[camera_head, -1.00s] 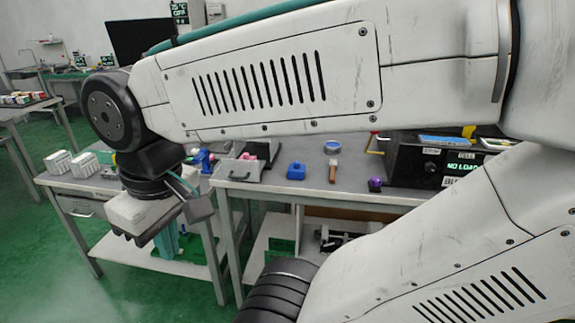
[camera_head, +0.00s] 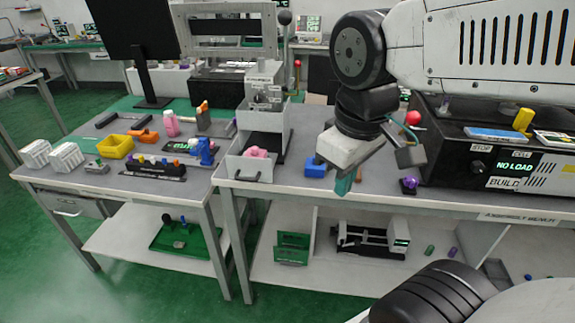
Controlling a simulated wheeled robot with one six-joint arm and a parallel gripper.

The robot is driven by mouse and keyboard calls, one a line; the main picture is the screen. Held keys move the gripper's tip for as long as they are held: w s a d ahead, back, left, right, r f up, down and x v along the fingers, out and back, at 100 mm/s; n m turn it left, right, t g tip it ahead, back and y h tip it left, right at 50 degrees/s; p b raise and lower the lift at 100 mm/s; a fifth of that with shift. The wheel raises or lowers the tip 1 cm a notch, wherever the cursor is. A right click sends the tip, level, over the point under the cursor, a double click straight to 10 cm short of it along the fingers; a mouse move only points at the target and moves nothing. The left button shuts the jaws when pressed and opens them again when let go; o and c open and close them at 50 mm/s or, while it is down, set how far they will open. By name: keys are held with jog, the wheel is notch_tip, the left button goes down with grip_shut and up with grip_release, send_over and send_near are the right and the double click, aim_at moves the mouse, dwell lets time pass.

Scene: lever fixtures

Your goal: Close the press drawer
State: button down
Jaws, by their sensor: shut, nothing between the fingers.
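The press (camera_head: 263,95) is a grey and white machine standing at the left end of the assembly bench. The drawer sticks out toward the bench's front edge and holds a pink part (camera_head: 256,153). My gripper (camera_head: 345,185) is shut and empty.
A black machine with a "NO LOAD" display (camera_head: 508,166) stands on the right of the bench. A small purple-topped part (camera_head: 409,184) sits near the front edge. The left table (camera_head: 130,190) holds bins and tools. The floor ahead of the drawer is open.

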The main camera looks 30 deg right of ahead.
jog(key=w+a+f+n+h, duration=0.1)
jog(key=w+a+f+n, duration=0.1)
jog(key=w+n, duration=1.15)
jog(key=n, duration=1.2)
send_near(267, 171)
jog(key=s+a+f, duration=0.2)
jog(key=s+f, duration=0.2)
jog(key=f, duration=0.4)
jog(key=shift+w+d+t, duration=0.4)
jog(key=shift+w+d, duration=0.35)
jog(key=shift+w, duration=0.2)
jog(key=shift+w+d, duration=0.5)
jog(key=shift+w, duration=0.15)
